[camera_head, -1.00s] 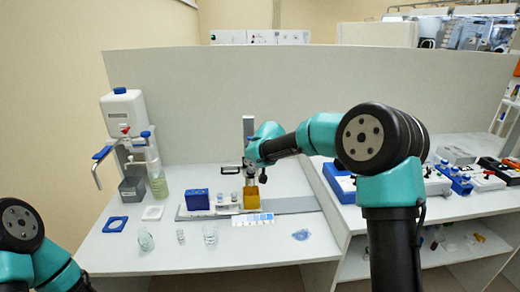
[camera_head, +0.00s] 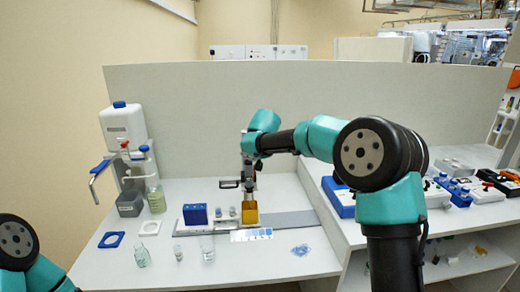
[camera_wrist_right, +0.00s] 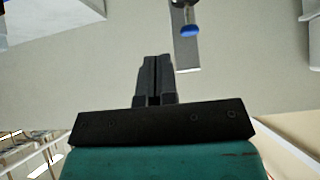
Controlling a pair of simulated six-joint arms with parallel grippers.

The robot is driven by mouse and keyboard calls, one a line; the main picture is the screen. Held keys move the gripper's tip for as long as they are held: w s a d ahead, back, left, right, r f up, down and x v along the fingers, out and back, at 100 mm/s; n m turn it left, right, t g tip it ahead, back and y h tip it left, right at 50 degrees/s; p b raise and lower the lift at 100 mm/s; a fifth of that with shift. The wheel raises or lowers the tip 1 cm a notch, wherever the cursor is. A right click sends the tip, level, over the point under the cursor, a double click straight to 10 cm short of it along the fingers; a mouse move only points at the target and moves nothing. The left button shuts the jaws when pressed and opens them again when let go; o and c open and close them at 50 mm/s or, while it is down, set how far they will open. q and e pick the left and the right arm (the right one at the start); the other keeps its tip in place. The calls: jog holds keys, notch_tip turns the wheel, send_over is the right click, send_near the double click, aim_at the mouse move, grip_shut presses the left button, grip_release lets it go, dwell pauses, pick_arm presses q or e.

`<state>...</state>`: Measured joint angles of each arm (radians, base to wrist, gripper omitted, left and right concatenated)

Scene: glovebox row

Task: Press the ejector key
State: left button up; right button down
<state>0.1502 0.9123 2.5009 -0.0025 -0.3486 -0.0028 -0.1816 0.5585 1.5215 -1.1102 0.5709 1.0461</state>
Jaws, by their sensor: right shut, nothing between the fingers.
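A grey post (camera_head: 247,168) stands on the bench behind a yellow block (camera_head: 250,208), with a dark handle (camera_head: 228,184) at its left side. In the right wrist view a grey bar (camera_wrist_right: 188,58) carries a round part with a blue end (camera_wrist_right: 189,31); this may be the ejector key, but I cannot tell for sure. My right gripper (camera_wrist_right: 154,58) is shut and empty, with its tips apart from the blue part, left of and below it in that view. In the head view the wrist partly covers the post. My left gripper is out of view.
A blue block (camera_head: 195,215) and small capped vials stand left of the yellow block. Clear glassware (camera_head: 207,248) is in front. A white jug (camera_head: 123,126) stands at the left. A grey panel (camera_head: 300,110) closes the back. Trays of equipment are at the right.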

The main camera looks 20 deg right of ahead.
jog(key=w+d+f, duration=0.1)
jog(key=w+f, duration=0.4)
jog(key=f, duration=0.4)
jog(key=shift+w+f, duration=0.15)
jog(key=shift+f, duration=0.1)
